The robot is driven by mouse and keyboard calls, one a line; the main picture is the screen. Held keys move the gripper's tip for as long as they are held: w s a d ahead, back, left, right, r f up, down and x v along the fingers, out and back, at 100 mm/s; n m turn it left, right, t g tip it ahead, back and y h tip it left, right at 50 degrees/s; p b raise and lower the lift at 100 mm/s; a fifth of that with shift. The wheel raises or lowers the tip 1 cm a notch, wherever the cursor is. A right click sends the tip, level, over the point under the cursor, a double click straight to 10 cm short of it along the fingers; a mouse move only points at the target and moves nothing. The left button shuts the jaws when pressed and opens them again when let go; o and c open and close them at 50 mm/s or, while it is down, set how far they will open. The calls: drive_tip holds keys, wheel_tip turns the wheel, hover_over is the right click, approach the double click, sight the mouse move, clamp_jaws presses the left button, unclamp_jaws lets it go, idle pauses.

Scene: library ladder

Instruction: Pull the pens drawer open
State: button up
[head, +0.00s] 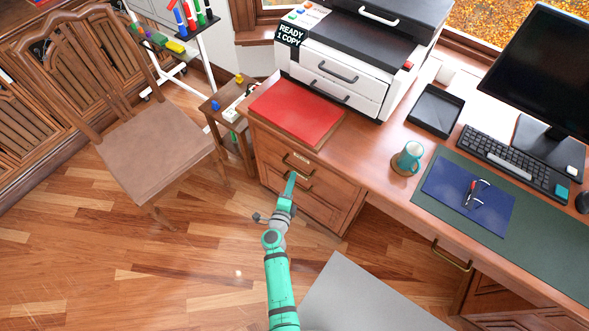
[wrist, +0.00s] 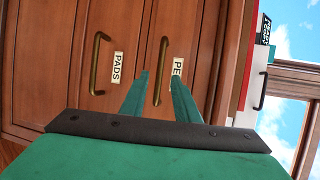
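The pens drawer front (wrist: 190,40) carries a label partly hidden by a finger, with "PE" readable. Its brass bar handle (wrist: 163,62) stands between my two gripper fingers in the wrist view. My gripper (wrist: 160,85) is open, with one finger on each side of the handle; I cannot tell whether they touch it. The drawer looks closed. In the head view my gripper (head: 291,176) is in front of the desk's left drawer unit, partly covering the handles. The pens drawer (head: 276,152) is the upper one there.
The pads drawer, with its own handle (wrist: 97,62), is beside it in the wrist view. A wooden chair (head: 155,140) stands to the left, and a small side table (head: 225,105) is near the drawers. Floor (head: 200,260) in front is open.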

sight(295, 169)
drive_tip(key=x, duration=0.7)
drive_tip(key=shift+s, duration=0.1)
clamp_jaws()
